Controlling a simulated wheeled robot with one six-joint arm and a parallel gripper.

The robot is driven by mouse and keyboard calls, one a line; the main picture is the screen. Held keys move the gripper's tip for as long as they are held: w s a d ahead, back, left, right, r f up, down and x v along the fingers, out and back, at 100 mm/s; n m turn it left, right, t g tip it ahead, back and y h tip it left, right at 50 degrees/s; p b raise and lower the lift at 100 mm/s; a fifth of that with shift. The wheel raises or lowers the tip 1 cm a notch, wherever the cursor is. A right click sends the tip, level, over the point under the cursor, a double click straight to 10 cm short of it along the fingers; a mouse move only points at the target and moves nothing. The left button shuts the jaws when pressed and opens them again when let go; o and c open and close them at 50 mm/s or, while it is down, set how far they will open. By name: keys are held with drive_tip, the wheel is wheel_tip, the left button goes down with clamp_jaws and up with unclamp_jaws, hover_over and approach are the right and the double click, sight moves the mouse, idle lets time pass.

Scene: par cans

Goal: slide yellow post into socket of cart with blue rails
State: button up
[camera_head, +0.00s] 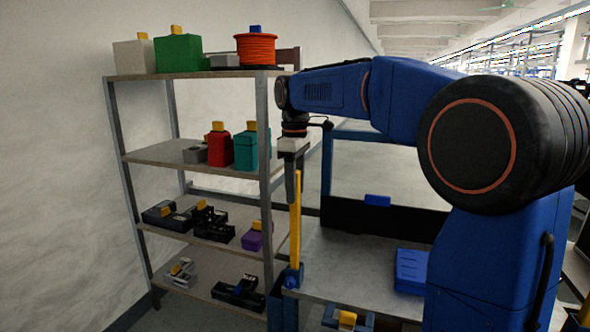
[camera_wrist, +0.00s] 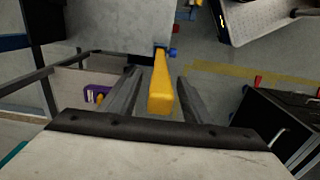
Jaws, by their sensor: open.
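The yellow post (camera_head: 295,225) stands nearly upright at the near left corner of the cart (camera_head: 335,265), which has a grey deck and blue rails. Its lower end is at the blue socket (camera_head: 291,277); how deep it sits inside is hidden. My gripper (camera_head: 295,188) points down over the post's upper end. In the wrist view the post (camera_wrist: 161,88) runs between the two spread fingers of my gripper (camera_wrist: 158,78), with gaps on both sides. Its far end meets the small blue socket (camera_wrist: 172,51) beside the grey deck.
A metal shelf rack (camera_head: 165,154) stands close on the left, holding several boxes, cans and tools with yellow or blue tabs. An orange spool (camera_head: 256,50) is on its top shelf. A blue box (camera_head: 411,270) lies on the cart deck's right side; the deck's middle is clear.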

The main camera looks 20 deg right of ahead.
wheel_tip(320, 180, up, 17)
idle(0.5)
idle(0.4)
drive_tip(key=s+d+f+m+t, duration=0.2)
drive_tip(key=s+f+m, duration=0.3)
drive_tip(key=s+f, duration=1.1)
drive_tip(key=s+d+f+m+t, duration=0.2)
drive_tip(key=s+d+f+m, duration=0.3)
drive_tip(key=s+f, duration=1.2)
drive_tip(key=shift+s+f+m+t, duration=0.2)
drive_tip(key=shift+f+m+t, duration=0.2)
drive_tip(key=shift+f, duration=0.2)
drive_tip(key=shift+d, duration=0.1)
